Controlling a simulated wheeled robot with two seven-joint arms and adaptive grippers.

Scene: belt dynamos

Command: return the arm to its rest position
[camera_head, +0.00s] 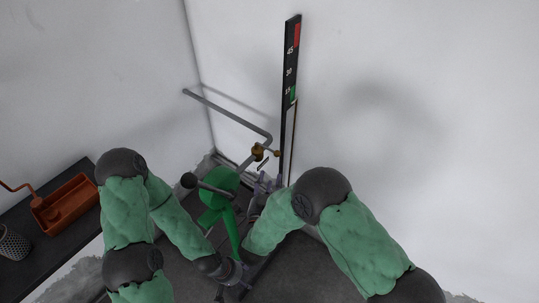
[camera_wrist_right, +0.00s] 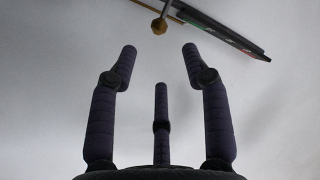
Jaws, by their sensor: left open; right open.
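My left arm (camera_head: 178,222) bends in from the left of the head view. Its gripper (camera_head: 232,281) is low in the middle, below the green machine (camera_head: 220,182), and is open. My right arm (camera_head: 362,240) comes in from the lower right. Its gripper (camera_head: 264,184) is above the left one, just right of the green machine and below the brass valve (camera_head: 258,152). In the right wrist view the three dark fingers of this gripper (camera_wrist_right: 160,62) are spread and nothing is between them.
A grey pipe (camera_head: 228,114) runs from the wall to the valve. A tall black scale (camera_head: 290,60) with red and green marks stands behind. A dark lever with a round knob (camera_head: 189,180) sticks out leftward. An orange tray (camera_head: 66,203) and a patterned cup (camera_head: 13,243) are on the left bench.

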